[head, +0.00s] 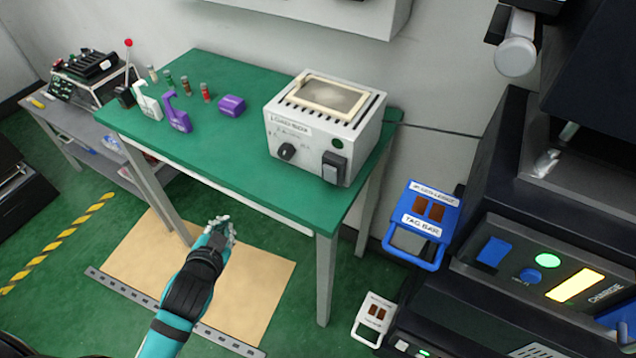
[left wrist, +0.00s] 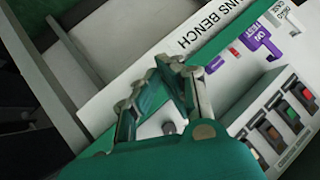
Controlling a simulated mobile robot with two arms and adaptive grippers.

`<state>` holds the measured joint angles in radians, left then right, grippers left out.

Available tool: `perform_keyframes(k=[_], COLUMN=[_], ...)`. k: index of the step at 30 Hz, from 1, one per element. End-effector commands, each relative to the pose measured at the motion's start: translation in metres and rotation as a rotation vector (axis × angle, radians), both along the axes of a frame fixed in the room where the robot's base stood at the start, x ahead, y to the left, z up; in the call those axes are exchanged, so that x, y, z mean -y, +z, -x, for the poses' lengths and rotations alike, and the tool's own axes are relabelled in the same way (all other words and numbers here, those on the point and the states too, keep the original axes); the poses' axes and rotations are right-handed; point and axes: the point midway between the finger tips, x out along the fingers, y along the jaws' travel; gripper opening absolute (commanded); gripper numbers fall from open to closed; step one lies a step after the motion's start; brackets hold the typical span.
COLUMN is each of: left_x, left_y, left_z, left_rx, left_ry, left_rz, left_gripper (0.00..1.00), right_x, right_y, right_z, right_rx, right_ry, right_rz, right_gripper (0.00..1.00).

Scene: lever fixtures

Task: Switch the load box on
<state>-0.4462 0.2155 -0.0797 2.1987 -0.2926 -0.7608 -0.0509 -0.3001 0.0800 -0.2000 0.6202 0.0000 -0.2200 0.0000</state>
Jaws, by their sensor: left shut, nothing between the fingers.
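The load box (head: 322,128), a pale grey box with a vented top, stands at the right end of the green-topped table. Its front has a black knob (head: 286,151), a dark rocker switch (head: 334,167) and a small dark green lamp (head: 338,143). I cannot tell the switch's position. My left gripper (head: 229,226) is shut and empty, in front of the table's front edge and left of and below the box, touching nothing I can see. In the left wrist view the gripper (left wrist: 160,82) is over a white panel (left wrist: 190,38) lettered "BENCH". My right gripper is not in view.
On the green table (head: 225,165) stand a purple lever (head: 177,115), a white lever (head: 147,101), a purple block (head: 231,105) and several small coloured pieces. A blue tag bar (head: 424,218) and a dark machine (head: 510,250) with lit buttons are at right. The table's front middle is clear.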

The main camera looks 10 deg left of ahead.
Motion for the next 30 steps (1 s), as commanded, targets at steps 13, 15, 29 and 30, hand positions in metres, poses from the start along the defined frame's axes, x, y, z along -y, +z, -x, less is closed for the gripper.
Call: perform_keyframes(k=[13,15,29,30], left_x=[0.026,0.038,0.086,0.087], left_y=[0.101,0.106,0.077,0.074], left_z=[-0.074,-0.074,-0.025,-0.021], left_rx=[0.662,0.741,1.05,1.059], left_ry=[-0.474,-0.576,-1.251,-1.285], left_rz=[-0.461,-0.523,-0.753,-0.757], left_gripper=[0.0,0.0,0.0,0.0], right_x=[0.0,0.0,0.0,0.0], right_y=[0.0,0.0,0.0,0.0], right_z=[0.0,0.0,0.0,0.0], right_rx=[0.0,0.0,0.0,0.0], right_ry=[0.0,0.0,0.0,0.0], right_rz=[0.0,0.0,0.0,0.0], right_gripper=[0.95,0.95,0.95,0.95])
